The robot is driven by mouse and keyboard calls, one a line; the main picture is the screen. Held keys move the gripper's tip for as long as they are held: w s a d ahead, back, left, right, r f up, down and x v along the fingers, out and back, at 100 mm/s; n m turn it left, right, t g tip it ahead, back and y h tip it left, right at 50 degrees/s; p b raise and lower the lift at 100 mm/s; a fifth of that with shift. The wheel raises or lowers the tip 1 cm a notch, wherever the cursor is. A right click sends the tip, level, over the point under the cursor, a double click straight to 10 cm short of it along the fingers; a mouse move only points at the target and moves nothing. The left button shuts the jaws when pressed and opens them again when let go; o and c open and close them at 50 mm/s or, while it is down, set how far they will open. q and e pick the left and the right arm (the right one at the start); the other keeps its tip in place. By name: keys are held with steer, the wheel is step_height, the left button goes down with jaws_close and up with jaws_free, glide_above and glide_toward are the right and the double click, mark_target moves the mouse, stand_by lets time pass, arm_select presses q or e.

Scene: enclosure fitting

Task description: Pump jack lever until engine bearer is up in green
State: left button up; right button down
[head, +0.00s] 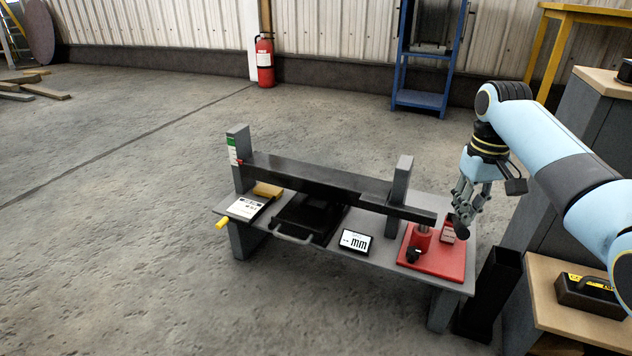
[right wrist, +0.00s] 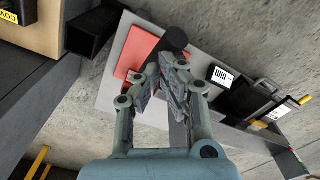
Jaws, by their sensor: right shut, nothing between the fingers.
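The jack has a red base plate (head: 440,262) and a red cylinder (head: 422,240) at the right end of the grey bench; the red plate also shows in the right wrist view (right wrist: 135,50). The engine bearer, a long dark beam (head: 320,182), runs from the left post to above the jack. The left post carries a scale (head: 232,148) with green at the top; a red mark sits below the green. My right gripper (head: 462,210) is shut and empty, just right of the beam's end. In the right wrist view a dark round end (right wrist: 174,38) shows beside the fingertips; I cannot tell whether it is the lever.
On the bench are an "mm" display (head: 356,241), a black tray-like part (head: 308,216), a white card (head: 246,207) and a yellow block (head: 267,190). A black open box tube (head: 490,290) and a wooden-topped cabinet (head: 575,310) crowd the right.

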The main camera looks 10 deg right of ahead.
arm_select(q)
steer(key=shift+s+f, duration=0.1)
stand_by(0.5)
arm_select(e)
steer(key=shift+f+b, duration=0.8)
steer(key=shift+f, duration=1.9)
arm_select(q)
steer(key=shift+s+f+b, duration=0.6)
steer(key=shift+f+b, duration=0.6)
steer(key=shift+f, duration=1.05)
arm_select(e)
steer(key=shift+f, duration=3.2)
step_height(320, 180, up, 12)
steer(key=p, duration=1)
arm_select(q)
steer(key=w+r, duration=0.3)
steer(key=r, duration=0.9)
steer(key=shift+t, duration=0.4)
arm_select(e)
steer(key=shift+f, duration=0.1)
